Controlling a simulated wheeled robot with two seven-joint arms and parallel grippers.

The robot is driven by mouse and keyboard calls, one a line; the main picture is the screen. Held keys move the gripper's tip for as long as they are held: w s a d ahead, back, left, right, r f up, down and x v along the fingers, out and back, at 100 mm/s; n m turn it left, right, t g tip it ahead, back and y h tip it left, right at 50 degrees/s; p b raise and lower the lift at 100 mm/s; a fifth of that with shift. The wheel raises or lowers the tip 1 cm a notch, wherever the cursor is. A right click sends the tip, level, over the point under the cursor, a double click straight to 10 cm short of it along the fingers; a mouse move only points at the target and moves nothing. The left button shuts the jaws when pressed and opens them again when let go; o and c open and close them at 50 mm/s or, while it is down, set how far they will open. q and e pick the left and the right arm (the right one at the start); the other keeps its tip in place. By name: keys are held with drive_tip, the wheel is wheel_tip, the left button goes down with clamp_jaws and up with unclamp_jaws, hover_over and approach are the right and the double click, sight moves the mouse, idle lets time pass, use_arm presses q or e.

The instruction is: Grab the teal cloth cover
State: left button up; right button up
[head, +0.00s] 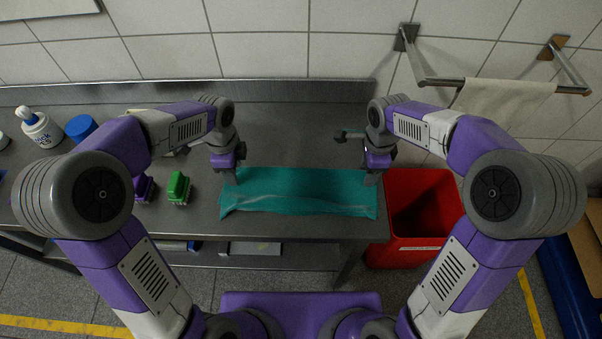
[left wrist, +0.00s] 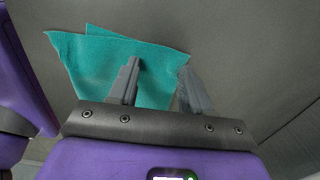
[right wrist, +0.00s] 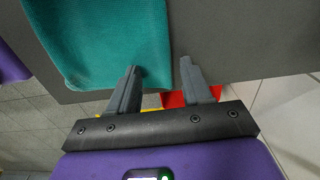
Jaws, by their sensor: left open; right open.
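The teal cloth cover (head: 300,187) lies spread on the grey metal table, wrinkled along its front edge near the table's front. My left gripper (head: 230,178) is open at the cloth's left end. In the left wrist view the cloth (left wrist: 90,62) passes behind one finger, and the other finger of the gripper (left wrist: 159,68) is at its edge. My right gripper (head: 373,179) is open at the cloth's right end. In the right wrist view one finger of the gripper (right wrist: 161,66) overlaps the edge of the cloth (right wrist: 105,42); the other is beside it. Contact cannot be told.
A red bin (head: 420,215) stands right of the table (head: 290,140). A green brush (head: 178,188) and a purple brush (head: 144,189) lie left of the cloth. A white bottle (head: 42,131) and a blue-lidded container (head: 80,127) stand further left.

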use_arm(q)
drive_tip(key=shift+f, duration=0.2)
clamp_jaws()
use_arm(e)
clamp_jaws()
use_arm(q)
drive_tip(key=shift+r, duration=0.15)
